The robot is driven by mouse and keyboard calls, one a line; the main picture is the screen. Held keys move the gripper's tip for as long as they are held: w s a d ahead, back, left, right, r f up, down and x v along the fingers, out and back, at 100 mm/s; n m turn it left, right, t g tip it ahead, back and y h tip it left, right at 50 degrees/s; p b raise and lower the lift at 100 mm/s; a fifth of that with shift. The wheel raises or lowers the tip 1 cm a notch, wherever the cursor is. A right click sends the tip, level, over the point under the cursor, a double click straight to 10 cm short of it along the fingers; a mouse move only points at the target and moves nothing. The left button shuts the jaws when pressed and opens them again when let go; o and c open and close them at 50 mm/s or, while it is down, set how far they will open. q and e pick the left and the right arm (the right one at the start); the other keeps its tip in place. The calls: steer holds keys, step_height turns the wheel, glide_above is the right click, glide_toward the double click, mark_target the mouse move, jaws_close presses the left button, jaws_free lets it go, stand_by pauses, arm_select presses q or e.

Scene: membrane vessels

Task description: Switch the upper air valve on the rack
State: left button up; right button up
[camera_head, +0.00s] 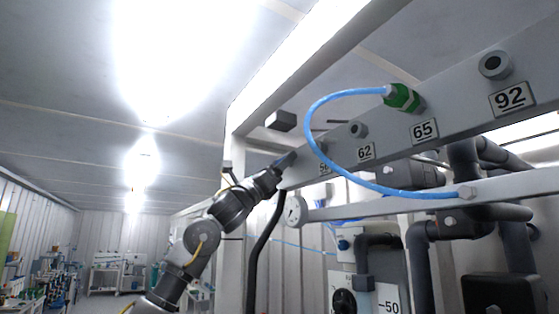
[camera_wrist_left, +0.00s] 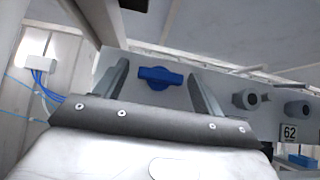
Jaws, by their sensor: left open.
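A blue valve handle (camera_wrist_left: 161,78) sits on the grey rack panel in the left wrist view, its bar lying roughly level across the picture. My left gripper (camera_wrist_left: 157,69) is open, with one finger on either side of the handle in that view. I see a gap between each finger and the handle; I cannot tell how far the fingers reach over it. In the head view my left gripper (camera_head: 287,160) is at the left end of the labelled grey beam (camera_head: 460,95), and the handle cannot be made out there. My right gripper is not in view.
Round grey fittings and number plates, such as 62 (camera_head: 366,151), 65 (camera_head: 424,131) and 92 (camera_head: 511,98), line the beam. A blue hose (camera_head: 318,108) loops from a green fitting (camera_head: 405,98).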

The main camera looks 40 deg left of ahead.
arm_select(q)
steer(key=shift+c, duration=0.7)
steer(key=c, duration=0.9)
steer(key=shift+o, duration=0.2)
